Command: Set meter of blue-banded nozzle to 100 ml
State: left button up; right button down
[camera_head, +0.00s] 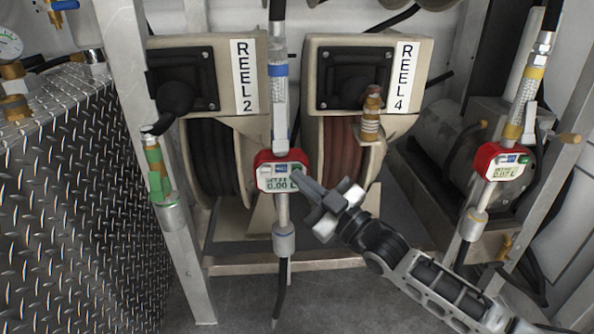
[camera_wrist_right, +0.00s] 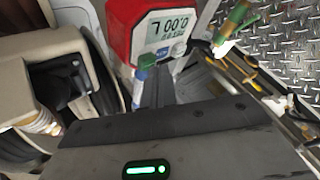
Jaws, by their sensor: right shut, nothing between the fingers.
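The blue-banded nozzle (camera_head: 281,80) hangs upright at the centre of the head view, its blue band near the top. Its red meter (camera_head: 265,158) has a screen that reads 0.00 L under a small "SET" line too fine to read fully. A blue button and a green button sit above the screen. The meter shows upside down in the right wrist view (camera_wrist_right: 122,25). My right gripper (camera_head: 299,181) is shut and empty, reaching in from the lower right. Its fingertips are at the meter's right side by the green button; I cannot tell whether they touch. My left gripper is out of view.
A yellow-banded nozzle (camera_head: 529,88) with a red meter (camera_head: 484,160) hangs at the right. A green-banded nozzle (camera_head: 155,170) hangs at the left post. REEL 2 (camera_head: 213,165) and REEL 4 (camera_head: 335,150) stand behind. A diamond-plate cabinet (camera_head: 75,200) fills the left.

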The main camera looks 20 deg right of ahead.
jog(key=shift+w+d, duration=0.2)
jog(key=shift+w, duration=0.4)
dwell(0.6)
dwell(0.5)
jog(key=shift+s+a+p, duration=0.15)
jog(key=shift+s+p, duration=0.2)
jog(key=shift+s, duration=0.2)
jog(key=shift+s+a+p, duration=0.15)
jog(key=shift+s+p, duration=0.15)
jog(key=shift+s, duration=0.25)
jog(key=shift+s+a+p, duration=0.25)
jog(key=shift+s+p, duration=0.3)
jog(key=shift+s, duration=0.25)
jog(key=shift+s+a+p, duration=0.25)
jog(key=shift+s+p, duration=0.35)
jog(key=shift+s, duration=0.2)
jog(key=shift+s+a+p, duration=0.25)
jog(key=shift+s+p, duration=0.3)
jog(key=shift+s, duration=0.25)
